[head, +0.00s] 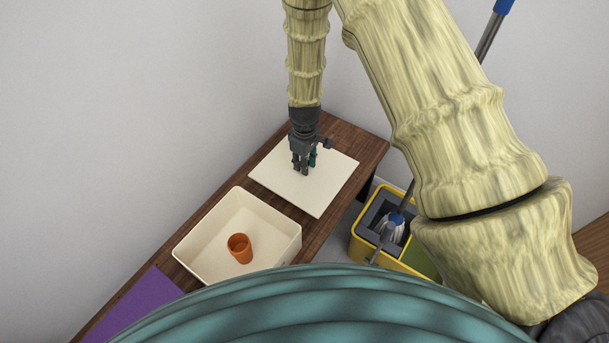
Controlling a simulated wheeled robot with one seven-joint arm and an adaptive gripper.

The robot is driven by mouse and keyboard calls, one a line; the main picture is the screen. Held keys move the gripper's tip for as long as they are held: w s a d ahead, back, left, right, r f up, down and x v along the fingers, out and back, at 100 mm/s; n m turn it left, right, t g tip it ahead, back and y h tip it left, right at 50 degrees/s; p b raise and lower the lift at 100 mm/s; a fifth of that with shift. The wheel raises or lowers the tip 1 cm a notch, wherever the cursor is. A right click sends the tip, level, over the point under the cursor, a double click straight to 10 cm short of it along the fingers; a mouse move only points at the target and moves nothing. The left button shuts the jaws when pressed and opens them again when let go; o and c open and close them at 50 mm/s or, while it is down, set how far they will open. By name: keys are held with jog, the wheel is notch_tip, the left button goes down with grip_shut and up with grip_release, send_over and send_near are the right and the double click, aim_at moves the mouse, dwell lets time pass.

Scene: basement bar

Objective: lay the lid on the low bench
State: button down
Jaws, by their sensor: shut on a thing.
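The lid (322,196) is a flat, cream square panel. It lies level on or just over the far end of the low bench (352,135), a narrow brown wooden one along the wall; I cannot tell if there is a small gap under it. My gripper (303,169) points straight down at the upper middle of the lid, with its fingers shut on it. The grasped part is hidden by the fingers. A bit of teal shows beside the fingers, too small to identify.
An open cream box (194,253) stands on the bench just nearer than the lid, with an orange cup (239,247) inside. A purple mat (137,305) lies nearer still. A yellow mop bucket (358,242) with a mop stands right of the bench. The wall borders its left side.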

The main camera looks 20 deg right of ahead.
jog(key=shift+f, duration=2.75)
jog(key=shift+f, duration=0.15)
jog(key=c, duration=1.2)
grip_release()
notch_tip(320, 180, up, 12)
jog(key=shift+r+p, duration=0.15)
jog(key=shift+p, duration=0.2)
